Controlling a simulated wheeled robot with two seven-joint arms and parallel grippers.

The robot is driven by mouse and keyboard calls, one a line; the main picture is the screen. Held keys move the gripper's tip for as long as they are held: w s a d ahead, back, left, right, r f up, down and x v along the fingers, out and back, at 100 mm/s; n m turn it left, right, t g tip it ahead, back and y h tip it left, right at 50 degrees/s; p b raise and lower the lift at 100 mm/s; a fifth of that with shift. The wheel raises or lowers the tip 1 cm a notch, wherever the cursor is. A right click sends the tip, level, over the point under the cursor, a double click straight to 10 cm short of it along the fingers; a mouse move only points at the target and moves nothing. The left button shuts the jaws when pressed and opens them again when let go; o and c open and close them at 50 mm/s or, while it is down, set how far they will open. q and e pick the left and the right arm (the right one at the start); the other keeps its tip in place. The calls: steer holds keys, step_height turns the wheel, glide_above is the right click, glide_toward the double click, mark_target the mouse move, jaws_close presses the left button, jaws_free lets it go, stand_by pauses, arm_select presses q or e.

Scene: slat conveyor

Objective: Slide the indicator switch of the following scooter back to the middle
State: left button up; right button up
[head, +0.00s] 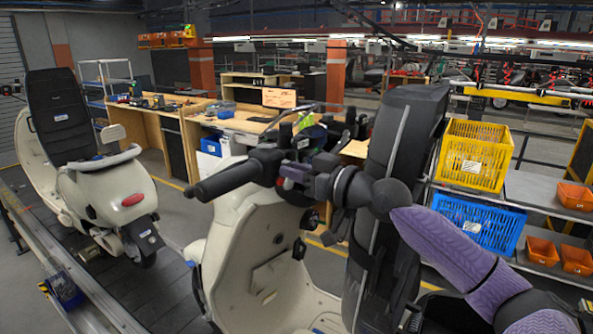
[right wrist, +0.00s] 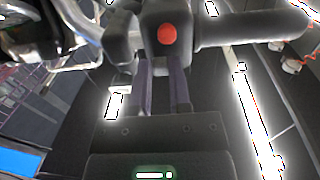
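The near cream scooter (head: 240,255) stands upright with its handlebar toward me. Its black left grip (head: 225,180) points left, with the switch housing (head: 266,157) at the grip's inner end. My right gripper (head: 292,176) reaches in from the right, its purple fingers at the housing. In the right wrist view, the two fingers (right wrist: 162,95) are apart with a gap between them, tips at the lower edge of the housing (right wrist: 150,45). A red button (right wrist: 167,34) shows just beyond the tips. I cannot make out the indicator slider or whether the fingers touch it. My left gripper is out of view.
Another cream scooter (head: 105,190) stands farther along the slat conveyor (head: 165,290) at left. Yellow (head: 475,155) and blue (head: 480,222) crates and orange bins (head: 542,250) stand on shelves at right.

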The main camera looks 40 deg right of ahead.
jaws_close()
stand_by(1.0)
steer(key=shift+s+a, duration=0.15)
steer(key=shift+a, duration=0.4)
steer(key=o, duration=0.6)
jaws_free()
steer(key=shift+d, duration=0.25)
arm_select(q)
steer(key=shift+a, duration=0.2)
arm_select(e)
steer(key=shift+o, duration=0.3)
steer(key=shift+a, duration=0.15)
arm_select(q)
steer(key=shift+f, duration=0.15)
arm_select(e)
steer(key=shift+s, duration=0.1)
